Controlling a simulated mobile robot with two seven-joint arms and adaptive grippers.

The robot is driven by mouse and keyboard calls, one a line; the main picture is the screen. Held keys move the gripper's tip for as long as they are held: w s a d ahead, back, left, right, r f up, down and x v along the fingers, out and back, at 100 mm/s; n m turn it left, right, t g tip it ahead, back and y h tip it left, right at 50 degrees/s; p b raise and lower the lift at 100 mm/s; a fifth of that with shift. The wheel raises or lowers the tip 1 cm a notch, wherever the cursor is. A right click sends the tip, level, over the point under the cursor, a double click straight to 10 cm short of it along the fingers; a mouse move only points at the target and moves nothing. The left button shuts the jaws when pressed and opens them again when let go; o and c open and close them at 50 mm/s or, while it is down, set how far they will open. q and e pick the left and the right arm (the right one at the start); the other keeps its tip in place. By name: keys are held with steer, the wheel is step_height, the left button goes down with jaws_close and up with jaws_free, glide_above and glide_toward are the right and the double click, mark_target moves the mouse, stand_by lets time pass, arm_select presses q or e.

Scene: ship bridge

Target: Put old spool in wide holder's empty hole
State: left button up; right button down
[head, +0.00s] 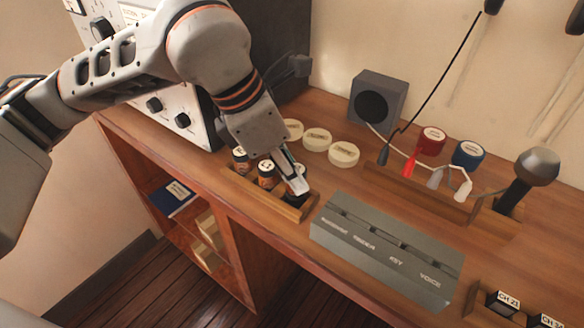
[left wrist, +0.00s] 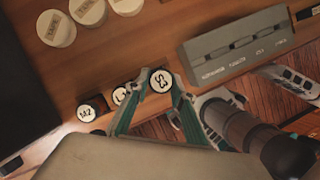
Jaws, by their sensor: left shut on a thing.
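A low wooden holder (head: 290,210) sits near the front edge of the counter, with dark cylinders with round white tops standing in a row in it. Two of them, the left one (head: 241,160) and the middle one (head: 266,174), stand free of my gripper. My left gripper (head: 299,186) points down at the holder's right end. It is shut on a white-topped cylinder, possibly the spool, whose label shows in the left wrist view (left wrist: 161,80) between the teal fingers. Its lower part is hidden, so I cannot tell how deep it sits.
A grey slotted box (head: 385,250) stands right of the holder. Cream tape rolls (head: 344,154) lie behind it. Red (head: 432,142) and blue (head: 467,154) rolls, a speaker (head: 378,99) and a microphone (head: 537,168) are further back. The counter's front edge is close.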

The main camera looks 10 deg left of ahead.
arm_select(q)
steer(key=shift+f, duration=0.25)
stand_by(0.6)
steer(key=shift+b, duration=0.35)
steer(key=shift+f+b, duration=0.3)
steer(key=shift+f, duration=0.15)
stand_by(0.8)
stand_by(0.5)
steer(key=shift+f+b, duration=0.3)
steer(key=shift+f, duration=0.2)
stand_by(1.0)
stand_by(0.5)
steer(key=shift+f, duration=0.25)
stand_by(0.9)
